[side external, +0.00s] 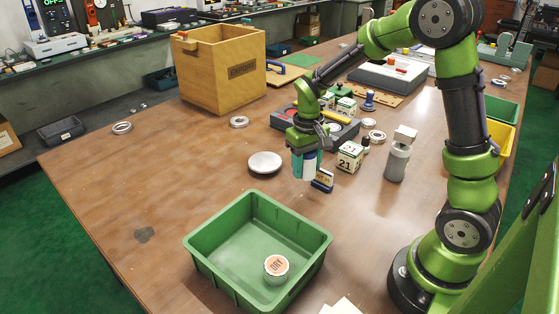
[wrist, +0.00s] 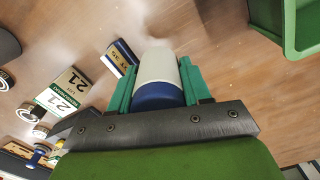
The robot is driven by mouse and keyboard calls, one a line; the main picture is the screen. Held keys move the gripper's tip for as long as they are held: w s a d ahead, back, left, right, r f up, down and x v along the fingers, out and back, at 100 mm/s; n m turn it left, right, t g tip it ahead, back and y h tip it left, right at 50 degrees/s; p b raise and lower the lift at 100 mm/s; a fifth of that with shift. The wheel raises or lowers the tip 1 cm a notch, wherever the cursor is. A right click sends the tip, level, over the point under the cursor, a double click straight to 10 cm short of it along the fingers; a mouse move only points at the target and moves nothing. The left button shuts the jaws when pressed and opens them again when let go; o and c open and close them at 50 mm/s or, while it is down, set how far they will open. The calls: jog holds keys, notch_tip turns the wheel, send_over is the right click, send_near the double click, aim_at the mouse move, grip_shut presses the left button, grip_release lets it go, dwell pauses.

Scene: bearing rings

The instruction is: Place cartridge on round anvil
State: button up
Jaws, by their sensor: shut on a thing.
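My gripper (side external: 303,165) hangs above the middle of the table, its teal fingers pointing down. It is shut on a white-and-blue cylinder, which I take as the cartridge (wrist: 159,72). In the wrist view the cartridge's blue band lies near the palm and its white end points away from it. The side external view shows the cartridge only partly between the fingers. A pale round disc (side external: 265,163), which looks like the round anvil, lies flat on the table left of my gripper. It is apart from the cartridge and cannot be made out in the wrist view.
A green bin (side external: 210,239) in front holds a round tin (side external: 276,267). A small blue labelled block (side external: 323,181) stands close beside my gripper, with white "21" boxes (side external: 350,156) and a grey bottle (side external: 397,161) to the right. A wooden crate (side external: 215,72) stands behind. Table left is mostly clear.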

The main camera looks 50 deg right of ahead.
send_over(264, 161)
jog(key=shift+s+d+f, duration=0.1)
jog(key=shift+f, duration=2.2)
jog(key=shift+c, duration=0.6)
jog(key=shift+f, duration=0.15)
jog(key=o, duration=1.2)
jog(key=shift+o, duration=0.2)
